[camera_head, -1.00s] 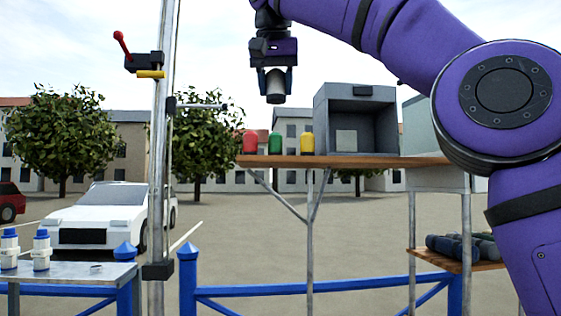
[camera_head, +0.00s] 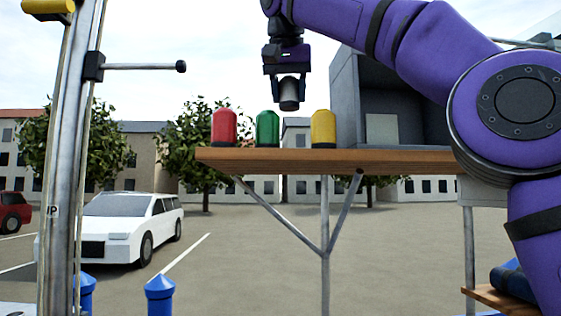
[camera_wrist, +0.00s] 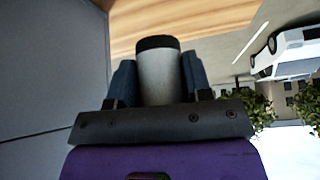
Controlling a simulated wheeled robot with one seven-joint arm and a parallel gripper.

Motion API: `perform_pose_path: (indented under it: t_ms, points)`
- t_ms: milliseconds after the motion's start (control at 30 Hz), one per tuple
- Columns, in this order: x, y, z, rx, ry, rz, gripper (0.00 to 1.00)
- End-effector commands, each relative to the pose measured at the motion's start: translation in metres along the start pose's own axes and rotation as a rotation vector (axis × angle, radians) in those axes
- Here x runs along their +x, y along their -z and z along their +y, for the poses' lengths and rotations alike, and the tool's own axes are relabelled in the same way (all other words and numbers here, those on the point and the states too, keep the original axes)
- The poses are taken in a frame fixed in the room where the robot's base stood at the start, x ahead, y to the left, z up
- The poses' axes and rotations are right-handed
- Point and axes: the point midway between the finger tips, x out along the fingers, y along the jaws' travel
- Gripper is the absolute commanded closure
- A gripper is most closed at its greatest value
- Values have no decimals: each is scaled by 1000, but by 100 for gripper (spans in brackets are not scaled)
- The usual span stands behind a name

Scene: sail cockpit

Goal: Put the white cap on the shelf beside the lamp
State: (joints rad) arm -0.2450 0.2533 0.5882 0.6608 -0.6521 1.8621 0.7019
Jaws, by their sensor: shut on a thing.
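My gripper (camera_head: 289,84) is shut on a pale grey-white cylinder with a dark end, apparently the white cap (camera_head: 289,94). In the wrist view the cap (camera_wrist: 160,78) sits upright between both fingers of my gripper (camera_wrist: 158,72). It hangs in the air above the wooden shelf (camera_head: 300,158). In the head view it appears between a green dome-topped piece (camera_head: 267,129) and a yellow one (camera_head: 323,128), above their tops. A red one (camera_head: 224,127) stands at the left. I cannot tell which thing is the lamp.
A grey open-fronted box (camera_head: 345,95) stands on the shelf, right of the yellow piece. A metal mast (camera_head: 62,170) with a side rod (camera_head: 140,67) rises at the left. Blue posts (camera_head: 160,294) stand below. A white car (camera_head: 120,225) is parked beyond.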

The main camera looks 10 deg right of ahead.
Motion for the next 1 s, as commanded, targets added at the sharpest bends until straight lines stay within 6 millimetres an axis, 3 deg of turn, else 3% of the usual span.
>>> perform_pose_path:
  t_ms: [167, 600, 1000]
  points:
    - [3, -3, 1, -2, -1, 3, 78]
    - [46, -30, 1, 0, -2, 0, 78]
    - [73, -47, 1, 0, -3, 1, 78]
